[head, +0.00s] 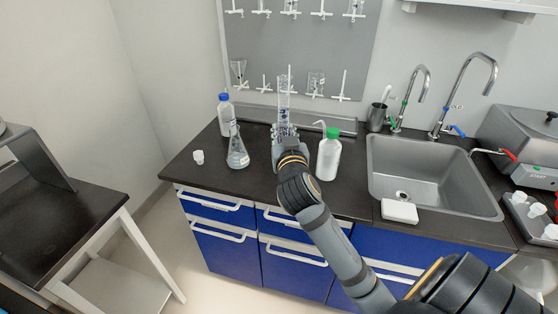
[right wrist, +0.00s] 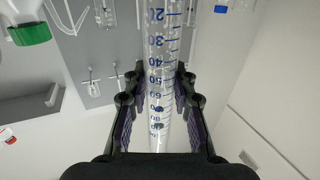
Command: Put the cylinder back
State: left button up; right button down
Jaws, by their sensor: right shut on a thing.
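The cylinder is a clear graduated glass tube with blue markings. In the right wrist view the cylinder (right wrist: 158,50) runs between the two fingers of my right gripper (right wrist: 158,105), which is shut on it. In the head view the cylinder (head: 284,97) stands upright above my right gripper (head: 284,134), over the dark counter and in front of the pegboard. The cylinder's lower part is hidden by the gripper in the head view. My left gripper is not in view.
A grey pegboard (head: 300,50) with glassware on pegs is behind. On the counter (head: 200,178) a conical flask (head: 238,155) and blue-capped bottle (head: 225,117) stand left of my gripper. A green-capped wash bottle (head: 328,158) stands close right, before the sink (head: 425,170).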

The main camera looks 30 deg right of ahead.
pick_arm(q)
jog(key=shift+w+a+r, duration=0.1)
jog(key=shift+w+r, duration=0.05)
pick_arm(e)
jog(key=w+d+f, duration=0.3)
jog(key=w+f, duration=0.3)
jog(key=f, duration=0.3)
jog(key=shift+w+f, duration=0.15)
jog(key=shift+f+b, duration=0.2)
jog(key=shift+b, duration=0.2)
jog(key=c, duration=1.1)
grip_release()
